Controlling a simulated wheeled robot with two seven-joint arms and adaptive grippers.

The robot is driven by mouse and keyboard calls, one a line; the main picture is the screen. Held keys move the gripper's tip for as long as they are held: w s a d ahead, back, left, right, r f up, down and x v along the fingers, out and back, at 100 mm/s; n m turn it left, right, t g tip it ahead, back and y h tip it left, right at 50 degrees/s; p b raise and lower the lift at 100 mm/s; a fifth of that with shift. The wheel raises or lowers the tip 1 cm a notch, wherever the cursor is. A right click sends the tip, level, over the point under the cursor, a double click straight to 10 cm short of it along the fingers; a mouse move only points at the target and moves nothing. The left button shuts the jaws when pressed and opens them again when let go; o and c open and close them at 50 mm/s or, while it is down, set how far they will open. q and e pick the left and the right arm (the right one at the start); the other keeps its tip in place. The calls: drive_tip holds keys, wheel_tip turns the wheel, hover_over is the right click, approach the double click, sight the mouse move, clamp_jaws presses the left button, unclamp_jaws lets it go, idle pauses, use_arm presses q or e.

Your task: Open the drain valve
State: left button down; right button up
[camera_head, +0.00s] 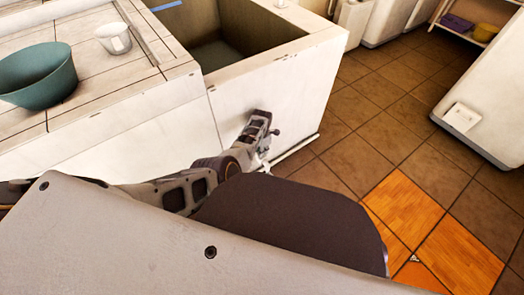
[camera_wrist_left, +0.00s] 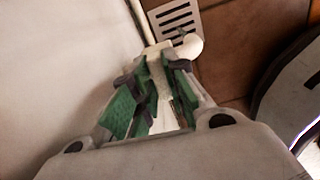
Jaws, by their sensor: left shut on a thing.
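The drain valve (camera_wrist_left: 157,98) is a pale fitting at the foot of the white basin wall, on a white pipe (camera_wrist_left: 139,22). A round white knob (camera_wrist_left: 190,46) sits at its end. My left gripper (camera_wrist_left: 165,66) is shut on the valve in the left wrist view, with green-padded fingers on both sides of it. In the head view my left gripper (camera_head: 257,142) is low beside the basin's front wall, and the valve is mostly hidden behind it. How far the valve is turned cannot be told. My right gripper is not seen.
The white washbasin (camera_head: 272,90) has a deep open tub. A teal bowl (camera_head: 38,78) and a white cup (camera_head: 114,39) stand on its counter. A floor grate (camera_wrist_left: 178,20) lies just beyond the knob. Tiled floor (camera_head: 365,135) is clear to the right.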

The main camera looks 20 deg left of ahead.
use_arm(q)
drive_tip(key=shift+n, duration=0.5)
drive_tip(key=c, duration=1.4)
unclamp_jaws()
drive_tip(key=shift+m, duration=0.5)
